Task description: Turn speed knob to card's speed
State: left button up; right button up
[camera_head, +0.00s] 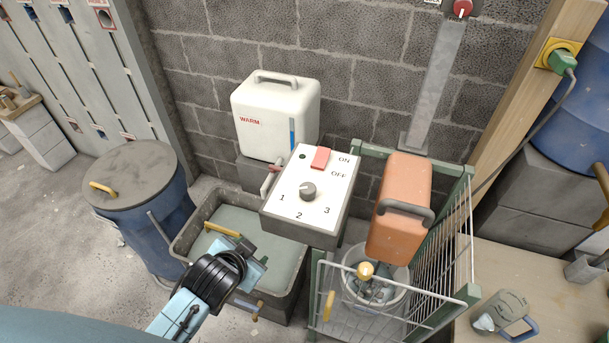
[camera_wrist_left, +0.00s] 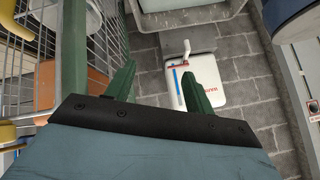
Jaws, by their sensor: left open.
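The speed knob (camera_head: 308,191) is a round grey dial on the white sloping face of a control box (camera_head: 286,205), with the numbers 1, 2 and 3 around its lower side. I cannot clearly tell which number it points at. A red ON/OFF switch (camera_head: 321,157) sits above it. I see no readable speed card. My left gripper (camera_head: 250,262) is below and left of the control box, over the grey trough, apart from the knob. In the left wrist view its green fingers (camera_wrist_left: 158,70) are spread with nothing between them. My right gripper is not in view.
A white WARM container (camera_head: 275,115) stands behind the control box and also shows in the left wrist view (camera_wrist_left: 206,85). The water trough (camera_head: 182,247) is below. An orange mixer (camera_head: 399,215) and wire guard (camera_head: 385,300) stand right. A blue barrel (camera_head: 150,230) stands left.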

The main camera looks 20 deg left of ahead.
pick_arm(q)
jog(key=w+d+r+m+t+p, duration=0.1)
jog(key=w+r+m+t, duration=0.3)
jog(key=r, duration=0.9)
jog(key=w+d+r+m+t, duration=0.1)
jog(key=w+r+t, duration=0.45)
jog(key=r, duration=0.85)
jog(key=s+d+r+m+g+h, duration=0.1)
jog(key=d+r+m+g+h, duration=0.2)
jog(key=d+r+m+h, duration=0.65)
jog(key=s+d+r+m+g+h, duration=0.15)
jog(key=d+r+m+h, duration=0.25)
jog(key=m+h, duration=0.95)
jog(key=m+g+y, duration=1.2)
jog(key=m+y, duration=0.6)
jog(key=m, duration=0.1)
send_near(307, 187)
jog(key=p+x, duration=0.1)
jog(key=x, duration=0.7)
jog(key=shift+d+f+p, duration=0.1)
jog(key=shift+f+p, duration=0.25)
